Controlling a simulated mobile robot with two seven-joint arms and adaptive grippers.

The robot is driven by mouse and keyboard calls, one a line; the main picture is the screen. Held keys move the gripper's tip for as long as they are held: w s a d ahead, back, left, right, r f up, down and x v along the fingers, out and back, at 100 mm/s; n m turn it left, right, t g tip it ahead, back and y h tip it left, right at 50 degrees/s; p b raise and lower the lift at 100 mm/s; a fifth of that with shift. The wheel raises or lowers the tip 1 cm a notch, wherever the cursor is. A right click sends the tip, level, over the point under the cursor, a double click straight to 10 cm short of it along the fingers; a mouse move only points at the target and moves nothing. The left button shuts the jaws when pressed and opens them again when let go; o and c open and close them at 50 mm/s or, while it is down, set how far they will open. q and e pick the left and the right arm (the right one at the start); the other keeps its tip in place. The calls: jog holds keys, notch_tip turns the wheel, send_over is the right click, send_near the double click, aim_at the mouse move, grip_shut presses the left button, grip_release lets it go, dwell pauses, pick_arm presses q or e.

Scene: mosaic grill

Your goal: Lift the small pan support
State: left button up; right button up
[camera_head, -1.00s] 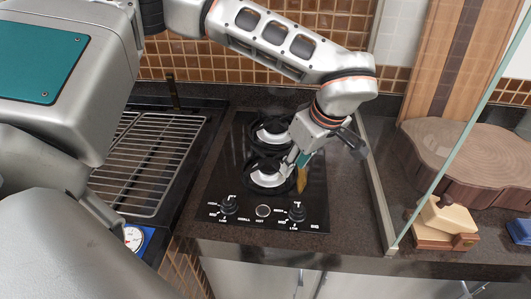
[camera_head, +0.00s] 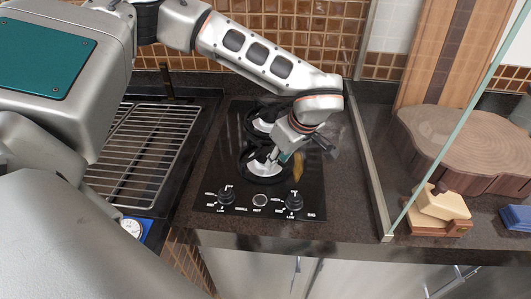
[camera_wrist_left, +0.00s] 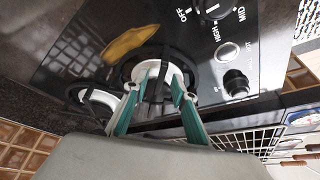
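Two black ring-shaped pan supports sit around white burners on the black glass hob (camera_head: 225,180). The front pan support (camera_head: 245,168) is nearer the knobs; the rear one (camera_head: 247,122) is behind it. Which is the smaller is hard to tell. My left gripper (camera_head: 272,161) points down over the front support, partly covering its right side. In the left wrist view, the teal fingertips (camera_wrist_left: 160,80) are apart, at the near edge of the front support (camera_wrist_left: 128,70), with a black prong visible between them. I cannot tell whether they touch it. My right gripper is not in view.
A wire grill (camera_head: 140,160) lies left of the hob. A glass partition (camera_head: 365,150) stands to its right, with a wooden slab (camera_head: 450,135) and wooden blocks (camera_head: 440,205) beyond. Knobs (camera_head: 294,200) line the hob's front. A yellow-brown patch (camera_head: 298,165) shows on the glass.

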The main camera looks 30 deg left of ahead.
pick_arm(q)
grip_shut()
jog(key=shift+r, duration=0.15)
notch_tip(320, 180, up, 27)
jog(key=p, duration=0.3)
jog(key=shift+p, duration=0.3)
dwell(0.7)
